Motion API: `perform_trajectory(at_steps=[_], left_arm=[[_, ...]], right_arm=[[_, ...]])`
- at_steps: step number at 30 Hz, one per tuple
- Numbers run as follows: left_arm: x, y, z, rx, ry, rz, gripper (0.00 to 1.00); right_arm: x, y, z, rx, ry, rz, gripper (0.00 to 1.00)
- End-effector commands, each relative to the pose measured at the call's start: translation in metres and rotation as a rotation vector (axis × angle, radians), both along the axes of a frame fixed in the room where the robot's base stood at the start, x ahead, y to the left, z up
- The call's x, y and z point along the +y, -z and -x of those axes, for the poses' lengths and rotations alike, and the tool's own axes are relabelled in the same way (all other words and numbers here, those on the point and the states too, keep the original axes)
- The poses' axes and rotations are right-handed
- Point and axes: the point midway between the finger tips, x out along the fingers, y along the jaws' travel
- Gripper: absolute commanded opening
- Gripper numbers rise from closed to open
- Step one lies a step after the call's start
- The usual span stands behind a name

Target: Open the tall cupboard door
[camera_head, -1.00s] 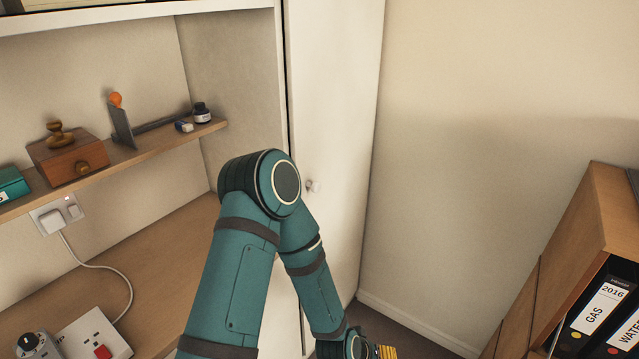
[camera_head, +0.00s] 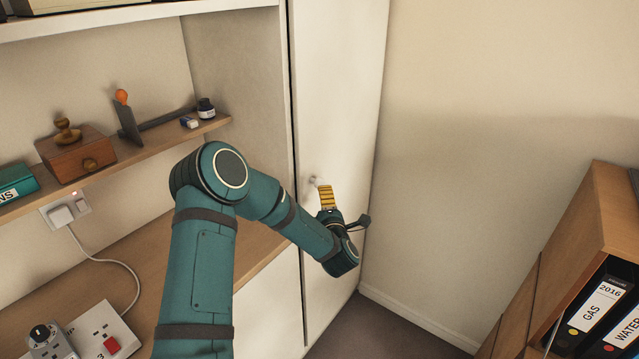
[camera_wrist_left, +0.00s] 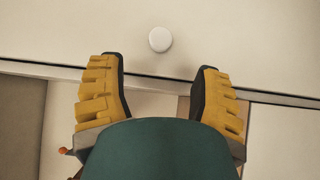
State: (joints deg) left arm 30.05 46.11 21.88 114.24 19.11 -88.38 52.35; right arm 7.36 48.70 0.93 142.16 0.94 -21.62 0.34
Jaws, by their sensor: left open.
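The tall cupboard door (camera_head: 338,100) is a white panel in the middle of the head view, shut or nearly so. Its small round white knob (camera_head: 316,181) shows beside my left gripper's yellow fingers. In the left wrist view the knob (camera_wrist_left: 160,39) lies on the white door (camera_wrist_left: 70,30), beyond the fingertips and roughly centred between them. My left gripper (camera_head: 325,190) is open, its two yellow-and-black fingers (camera_wrist_left: 160,65) apart with nothing between them. I cannot tell its exact distance from the door. My right gripper is not in view.
Left of the door is a shelf (camera_head: 150,148) with a wooden box (camera_head: 75,158), stamp and ink bottle, above a wooden desk top (camera_head: 150,232). A wooden cabinet (camera_head: 600,200) with binders stands at right. Floor (camera_head: 385,325) shows between.

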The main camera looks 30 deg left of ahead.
Motion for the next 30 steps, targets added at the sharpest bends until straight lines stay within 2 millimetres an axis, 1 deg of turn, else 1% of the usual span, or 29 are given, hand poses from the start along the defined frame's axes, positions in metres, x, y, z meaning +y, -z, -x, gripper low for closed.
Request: perform_trajectory(at_steps=[1,9,15,21,28,29,30], left_arm=[[0.008,0.0,-0.008,-0.001,-0.003,-0.001,0.65],[0.04,0.0,-0.047,0.001,0.0,-0.002,0.65],[0.056,0.0,-0.066,0.002,0.0,-0.001,0.65],[0.062,0.0,-0.073,0.003,0.002,-0.002,0.65],[0.062,0.001,-0.073,0.003,0.002,-0.002,0.65],[0.062,0.001,-0.073,0.003,0.002,-0.002,0.66],[0.062,0.0,-0.073,0.003,0.002,-0.002,0.52]], right_arm=[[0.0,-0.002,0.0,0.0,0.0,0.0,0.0],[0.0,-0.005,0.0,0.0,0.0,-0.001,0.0],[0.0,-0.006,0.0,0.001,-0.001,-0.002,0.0],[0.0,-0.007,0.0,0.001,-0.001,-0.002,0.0],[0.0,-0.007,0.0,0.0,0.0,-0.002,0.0],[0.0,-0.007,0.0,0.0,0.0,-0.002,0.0],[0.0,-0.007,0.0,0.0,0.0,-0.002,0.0]])
